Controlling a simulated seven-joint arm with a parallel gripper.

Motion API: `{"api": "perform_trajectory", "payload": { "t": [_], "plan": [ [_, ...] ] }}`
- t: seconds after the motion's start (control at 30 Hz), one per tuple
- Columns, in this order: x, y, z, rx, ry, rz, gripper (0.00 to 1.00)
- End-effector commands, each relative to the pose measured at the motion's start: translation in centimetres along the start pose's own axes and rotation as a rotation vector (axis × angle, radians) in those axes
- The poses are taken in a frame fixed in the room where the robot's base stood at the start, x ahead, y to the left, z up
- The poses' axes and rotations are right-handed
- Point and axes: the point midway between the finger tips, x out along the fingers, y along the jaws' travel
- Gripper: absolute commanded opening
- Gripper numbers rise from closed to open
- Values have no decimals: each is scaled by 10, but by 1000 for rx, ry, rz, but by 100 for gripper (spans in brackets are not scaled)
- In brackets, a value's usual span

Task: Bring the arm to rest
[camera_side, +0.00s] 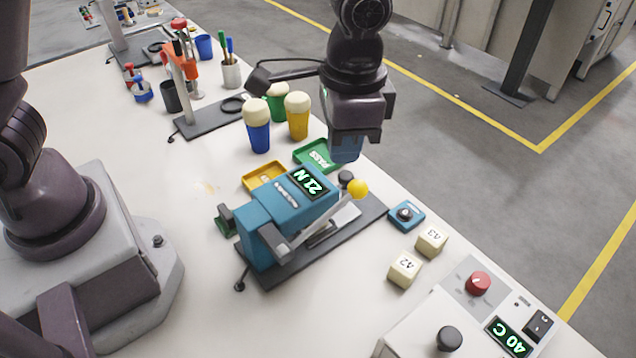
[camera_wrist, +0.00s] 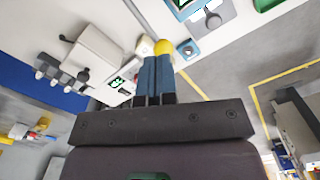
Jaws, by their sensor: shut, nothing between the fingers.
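My gripper (camera_side: 346,152) hangs over the right edge area of the white table in the side view, with its blue fingers pointing down and together. The fingers (camera_wrist: 155,62) also show in the wrist view, side by side with nothing held. A blue press (camera_side: 268,222) with a display reading 21 N stands on a dark base. Its lever ends in a yellow ball knob (camera_side: 357,188), below and slightly right of my fingertips, with a gap in the side view. The knob (camera_wrist: 163,47) shows just beyond the fingertips in the wrist view.
A green PASS tray (camera_side: 314,161) and a yellow tray (camera_side: 257,184) lie behind the press. Several cream-topped cups, including a blue one (camera_side: 257,138), stand left of my gripper. Two cream blocks (camera_side: 405,269) and a control box (camera_side: 440,330) are at the front right.

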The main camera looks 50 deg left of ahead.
Motion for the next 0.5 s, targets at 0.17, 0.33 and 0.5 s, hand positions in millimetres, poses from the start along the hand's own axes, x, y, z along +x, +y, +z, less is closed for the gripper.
{"api": "perform_trajectory", "payload": {
  "t": [0.17,0.33,0.5],
  "plan": [
    [-38,-26,51,-94,67,-14,0],
    [-71,-50,108,-216,173,-31,0],
    [-93,-65,163,-340,300,-54,0]
  ]
}}
